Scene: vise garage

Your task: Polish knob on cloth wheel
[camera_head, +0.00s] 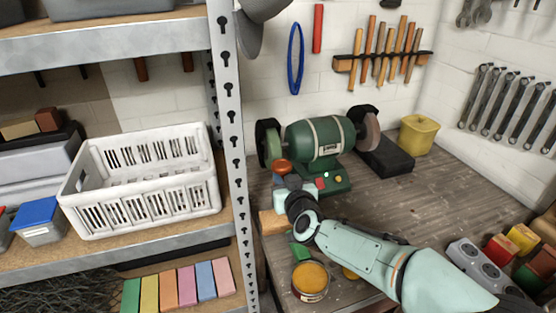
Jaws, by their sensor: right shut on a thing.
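A green bench grinder (316,140) stands on the workbench against the back wall, with a wheel at each end. Its left wheel (272,146) looks greenish inside a dark guard. Its right wheel (368,133) looks brownish-pink. I cannot tell by texture which is cloth. My right gripper (281,179) is shut on a reddish-brown round knob (282,166). The knob is at the lower front of the left wheel; I cannot tell whether they touch. The fingers are small and partly hidden by the gripper body. My left gripper is not in view.
A metal shelf post (233,120) stands close left of the grinder. A white basket (140,215) sits on the shelf. A round tin (310,281) stands near my right forearm. A yellow container (418,134) is at the back right. The bench's middle right is clear.

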